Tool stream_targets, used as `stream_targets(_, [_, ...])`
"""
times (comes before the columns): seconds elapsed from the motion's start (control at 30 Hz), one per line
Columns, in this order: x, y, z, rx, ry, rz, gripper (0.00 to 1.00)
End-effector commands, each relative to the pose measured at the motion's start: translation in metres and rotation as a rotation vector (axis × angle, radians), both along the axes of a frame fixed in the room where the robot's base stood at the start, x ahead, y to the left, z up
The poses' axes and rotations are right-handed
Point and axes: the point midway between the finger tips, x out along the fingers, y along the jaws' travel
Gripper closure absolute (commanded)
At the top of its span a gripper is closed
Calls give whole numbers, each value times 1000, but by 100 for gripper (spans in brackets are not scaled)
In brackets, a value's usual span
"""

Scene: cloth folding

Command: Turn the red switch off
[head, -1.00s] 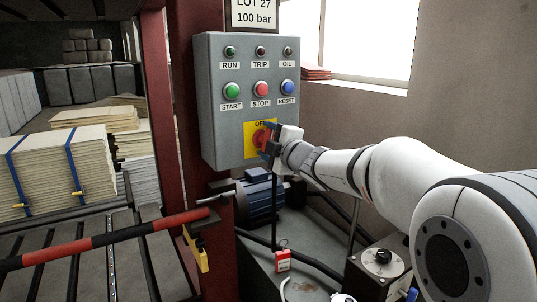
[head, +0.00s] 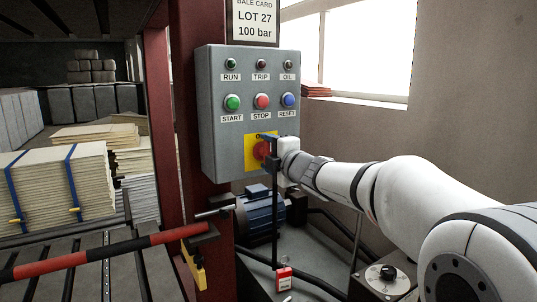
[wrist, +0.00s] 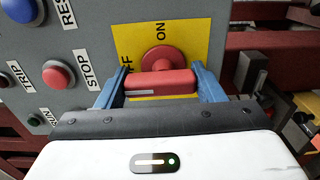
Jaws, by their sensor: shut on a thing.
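The red switch (head: 260,151) is a round knob with a bar handle on a yellow plate (head: 249,143), low on the grey control box. In the wrist view, the red handle (wrist: 175,83) lies between the two blue fingers of my gripper (wrist: 162,84), which is shut on it. The handle runs left to right there, its white mark at the left end, on the side of the OFF lettering. ON is printed above the knob in that view. In the head view, my gripper (head: 269,150) covers part of the switch.
The grey box (head: 222,140) also carries START (head: 232,102), STOP (head: 262,101) and RESET (head: 288,100) buttons, with small lamps above. A blue motor (head: 262,212) sits below. A red-and-black bar (head: 150,241) crosses at lower left.

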Motion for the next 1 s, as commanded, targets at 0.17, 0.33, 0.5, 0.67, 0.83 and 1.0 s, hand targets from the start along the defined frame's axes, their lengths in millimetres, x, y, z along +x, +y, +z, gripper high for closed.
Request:
stream_targets(0.17, [0,0,-1,-2,0,1,28])
stream_targets(0.33, [0,0,-1,-1,0,0,16])
stream_targets(0.5, [0,0,0,-1,-1,0,16])
stream_targets(0.67, [-9,-6,1,0,-1,0,16])
stream_targets(0.83, [-32,-22,1,0,-1,-2,16])
stream_targets(1.0, [-54,-37,1,0,-1,-1,16])
